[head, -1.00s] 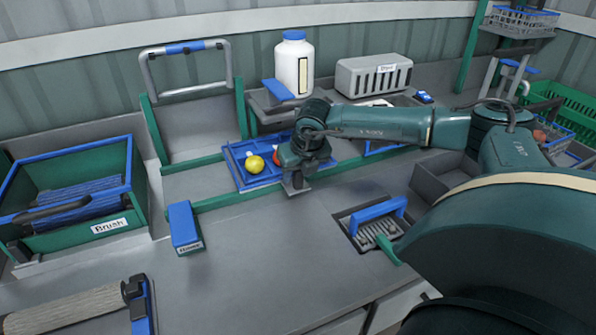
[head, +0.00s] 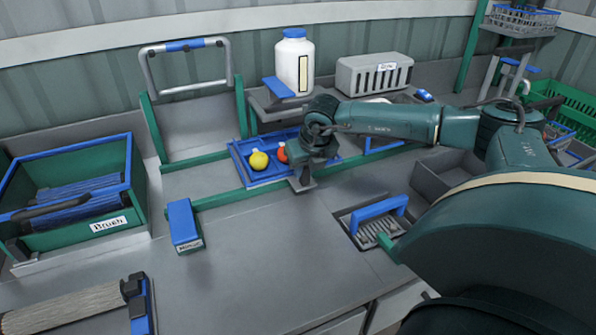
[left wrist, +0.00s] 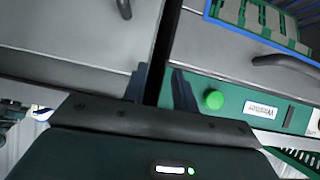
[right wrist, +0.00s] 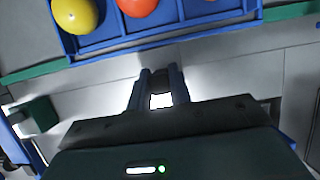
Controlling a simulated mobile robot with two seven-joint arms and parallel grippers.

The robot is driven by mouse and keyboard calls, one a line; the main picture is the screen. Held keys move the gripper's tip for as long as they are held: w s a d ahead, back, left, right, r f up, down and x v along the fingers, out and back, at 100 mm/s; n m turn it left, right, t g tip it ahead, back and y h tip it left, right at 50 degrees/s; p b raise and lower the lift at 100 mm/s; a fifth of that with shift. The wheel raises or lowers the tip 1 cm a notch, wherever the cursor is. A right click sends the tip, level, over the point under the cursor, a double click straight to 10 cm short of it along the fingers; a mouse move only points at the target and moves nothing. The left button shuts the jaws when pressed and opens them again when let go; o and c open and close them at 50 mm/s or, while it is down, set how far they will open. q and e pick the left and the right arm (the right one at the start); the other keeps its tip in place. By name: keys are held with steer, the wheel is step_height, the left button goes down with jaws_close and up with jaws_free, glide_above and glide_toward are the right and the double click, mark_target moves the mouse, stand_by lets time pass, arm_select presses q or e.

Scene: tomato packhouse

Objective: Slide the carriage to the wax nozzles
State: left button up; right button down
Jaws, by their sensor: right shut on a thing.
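The carriage is a blue tray (head: 243,176) in the head view, set along a green rail (head: 225,199), with a yellow tomato (head: 259,160) and a red tomato (head: 282,152) in it. It also shows in the right wrist view (right wrist: 160,36). My right gripper (head: 303,183) is at the tray's front side, shut on a small dark part (right wrist: 160,82) that looks like its handle; the gripper and arm hide the tray's right part. I cannot pick out the wax nozzles for certain. My left gripper (left wrist: 158,80) is open and empty in the left wrist view.
A blue block (head: 184,224) stands at the rail's left end. Behind the rail are a white bottle (head: 294,66) and a grey slotted box (head: 372,76). A recessed grate with a blue handle (head: 380,207) lies front right. A green brush bin (head: 105,245) stands left.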

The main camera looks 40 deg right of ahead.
steer(key=d, duration=0.2)
steer(key=s+d+b, duration=0.1)
steer(key=d, duration=0.1)
steer(key=s+d, duration=0.1)
steer(key=d, duration=0.1)
steer(key=shift+d+f, duration=0.1)
steer(key=shift+f, duration=0.05)
steer(key=shift+s+d, duration=0.1)
steer(key=shift+d, duration=0.35)
arm_select(q)
steer(key=shift+w+d+r+h, duration=0.15)
steer(key=shift+d+h, duration=0.15)
steer(key=shift+d, duration=0.2)
arm_select(e)
steer(key=c, duration=1.6)
jaws_free()
arm_select(q)
steer(key=shift+a+f, duration=0.15)
steer(key=shift+f, duration=0.15)
arm_select(e)
steer(key=o, duration=0.3)
steer(key=shift+a, duration=0.1)
steer(key=shift+r, duration=0.2)
arm_select(q)
steer(key=shift+f+b, duration=0.15)
steer(key=shift+b, duration=0.5)
arm_select(e)
steer(key=v, duration=1.3)
steer(key=shift+a, duration=0.1)
